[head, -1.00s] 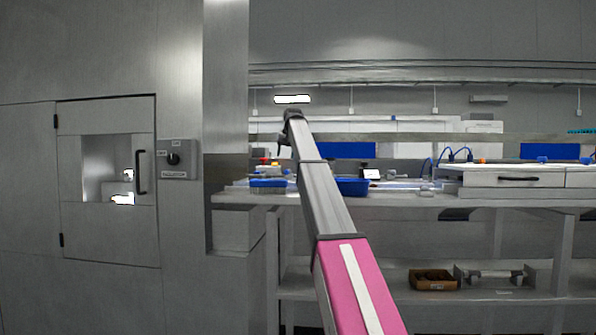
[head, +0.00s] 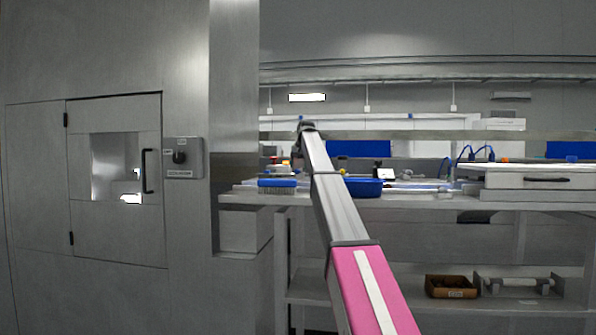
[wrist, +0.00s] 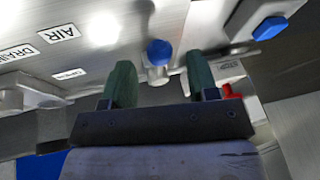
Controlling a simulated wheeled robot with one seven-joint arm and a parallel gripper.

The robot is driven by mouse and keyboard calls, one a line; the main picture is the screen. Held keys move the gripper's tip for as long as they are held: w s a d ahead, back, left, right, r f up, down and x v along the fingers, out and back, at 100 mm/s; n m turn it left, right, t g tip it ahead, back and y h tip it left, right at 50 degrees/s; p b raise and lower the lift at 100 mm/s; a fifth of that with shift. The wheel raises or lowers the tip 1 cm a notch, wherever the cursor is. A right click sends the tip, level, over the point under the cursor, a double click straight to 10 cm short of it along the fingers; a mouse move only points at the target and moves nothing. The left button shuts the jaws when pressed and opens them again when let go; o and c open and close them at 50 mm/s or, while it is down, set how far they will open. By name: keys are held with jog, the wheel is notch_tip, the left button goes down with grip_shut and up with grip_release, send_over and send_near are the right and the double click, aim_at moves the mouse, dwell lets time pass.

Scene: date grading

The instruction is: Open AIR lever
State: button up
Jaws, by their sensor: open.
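My gripper (wrist: 160,64) has two dark green fingers, spread apart and empty. A round blue knob (wrist: 159,52) on a short metal stem stands between the fingertips, with a gap on both sides. A white AIR label (wrist: 58,33) is on the metal panel to the left of it. Whether this knob belongs to the AIR lever I cannot tell for sure. In the head view my arm reaches over the bench, and its end is small near the back; the gripper's jaws are not clear there.
A DRAIN label (wrist: 16,52) is left of AIR. Another blue knob (wrist: 270,27) is at upper right, and a red part (wrist: 231,91) is by the right finger. The bench (head: 420,203) holds a blue tub (head: 364,187) and a blue-topped brush (head: 277,186). A door (head: 115,230) is left.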

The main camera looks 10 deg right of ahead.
jog(key=shift+x, duration=1.2)
grip_shut()
jog(key=shift+w+d, duration=0.1)
